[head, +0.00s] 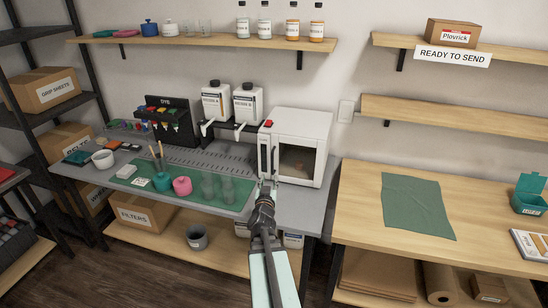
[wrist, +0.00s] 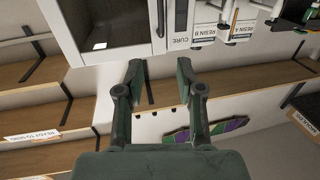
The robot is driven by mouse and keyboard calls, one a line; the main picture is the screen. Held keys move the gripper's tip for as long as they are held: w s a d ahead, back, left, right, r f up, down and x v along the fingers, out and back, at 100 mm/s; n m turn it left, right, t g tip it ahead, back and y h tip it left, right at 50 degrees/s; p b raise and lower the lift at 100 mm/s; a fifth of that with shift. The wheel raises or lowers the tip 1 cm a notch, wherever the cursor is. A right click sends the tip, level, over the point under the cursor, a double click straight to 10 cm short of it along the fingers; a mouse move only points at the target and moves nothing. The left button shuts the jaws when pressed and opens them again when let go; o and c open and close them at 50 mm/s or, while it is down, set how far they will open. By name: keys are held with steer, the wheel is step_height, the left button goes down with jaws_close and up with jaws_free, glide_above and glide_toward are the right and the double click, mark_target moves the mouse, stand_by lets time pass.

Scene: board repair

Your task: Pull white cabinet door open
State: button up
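The white cabinet (head: 308,119) stands at the right end of the grey bench, and its door (head: 303,178) with a dark window looks shut. A dark vertical handle (head: 275,158) runs along the door's left side. My gripper (head: 267,186) is just in front of the cabinet's lower left front. In the wrist view, my gripper (wrist: 160,68) is open with nothing between its two fingers. There the door (wrist: 105,50) and handle (wrist: 160,18) show at the top edge, beyond the fingertips and apart from them. A panel marked CURE (wrist: 181,42) sits beside the handle.
White resin bottles (head: 249,103) and a dye rack (head: 168,120) stand left of the cabinet. Clear cups (head: 228,190) and a pink pot (head: 182,186) sit on the green mat (head: 150,168). A wooden table (head: 360,205) with a green cloth (head: 417,206) is at the right.

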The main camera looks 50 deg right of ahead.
steer(key=p+x, duration=0.3)
steer(key=x, duration=1.4)
steer(key=shift+d+f, duration=0.1)
jaws_close()
